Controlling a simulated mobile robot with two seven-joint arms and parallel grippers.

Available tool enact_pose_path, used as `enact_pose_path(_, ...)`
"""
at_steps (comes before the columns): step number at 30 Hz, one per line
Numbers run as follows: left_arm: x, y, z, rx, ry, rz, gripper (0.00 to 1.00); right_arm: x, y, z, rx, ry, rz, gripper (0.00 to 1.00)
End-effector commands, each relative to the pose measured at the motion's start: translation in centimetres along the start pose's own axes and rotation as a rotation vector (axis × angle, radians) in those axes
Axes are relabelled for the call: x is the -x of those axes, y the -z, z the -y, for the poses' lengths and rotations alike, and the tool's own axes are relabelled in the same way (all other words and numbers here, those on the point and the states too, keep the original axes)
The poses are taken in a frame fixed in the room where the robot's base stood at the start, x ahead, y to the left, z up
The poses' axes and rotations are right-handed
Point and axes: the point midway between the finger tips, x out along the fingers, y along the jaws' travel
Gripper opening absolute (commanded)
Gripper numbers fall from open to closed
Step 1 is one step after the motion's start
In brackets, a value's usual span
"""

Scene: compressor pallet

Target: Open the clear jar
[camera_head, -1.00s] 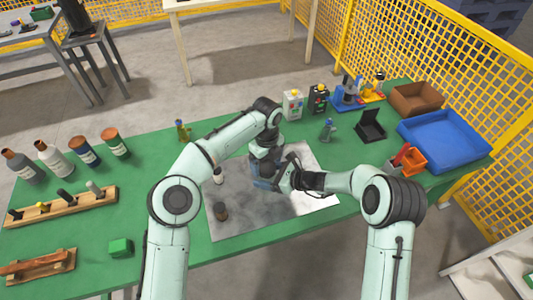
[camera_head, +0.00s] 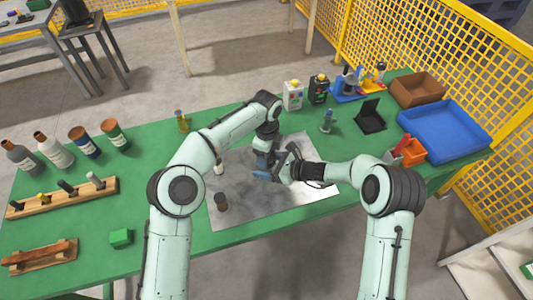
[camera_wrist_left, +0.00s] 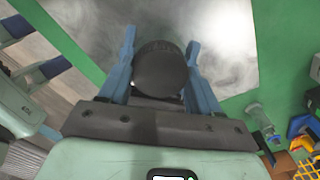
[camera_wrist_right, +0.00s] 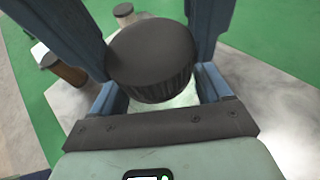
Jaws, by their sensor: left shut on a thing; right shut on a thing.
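The jar is mostly hidden between my grippers over the grey metal sheet. In the left wrist view its dark round lid (camera_wrist_left: 160,68) sits between the blue fingers of my left gripper (camera_wrist_left: 161,60), which comes down from above. In the right wrist view the ribbed lid (camera_wrist_right: 155,60) shows with a small pale, clear part of the jar (camera_wrist_right: 180,98) just below it. My right gripper (camera_wrist_right: 158,95) comes from the right and is shut on the jar body. In the head view my left gripper (camera_head: 264,162) and right gripper (camera_head: 280,168) meet closely. Any gap under the lid cannot be told.
Several bottles (camera_head: 55,152) and a wooden rack (camera_head: 65,200) are at the left. A blue tray (camera_head: 445,132) and a brown bin (camera_head: 415,88) are at the right.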

Motion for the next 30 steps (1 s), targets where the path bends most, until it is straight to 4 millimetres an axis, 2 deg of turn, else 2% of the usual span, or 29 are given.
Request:
enact_pose_path(3,0.12,0.05,0.01,0.288,0.001,0.002,0.27,0.01,0.0,0.03,0.0,0.001,0.0,0.0)
enact_pose_path(9,0.07,0.02,0.0,0.631,0.0,0.0,0.27,0.01,0.0,0.04,0.0,0.001,0.0,0.0)
enact_pose_path(13,0.07,0.04,0.01,0.71,0.0,-0.002,0.27,0.01,0.0,0.04,0.0,0.001,0.0,0.0)
enact_pose_path(21,0.06,0.04,0.01,0.715,0.0,-0.003,0.27,0.01,0.0,0.05,0.0,0.001,0.0,0.0)
enact_pose_path(22,0.07,0.04,0.01,0.714,0.0,-0.003,0.69,0.01,0.0,0.04,0.0,0.001,0.0,0.0)
enact_pose_path(24,0.06,0.04,0.01,0.714,0.0,-0.003,0.89,0.01,0.0,0.04,0.0,0.001,0.0,0.0)
enact_pose_path(30,0.05,0.16,-0.04,0.711,-0.003,-0.004,0.89,0.01,-0.01,0.07,-0.001,0.002,0.0,0.0)
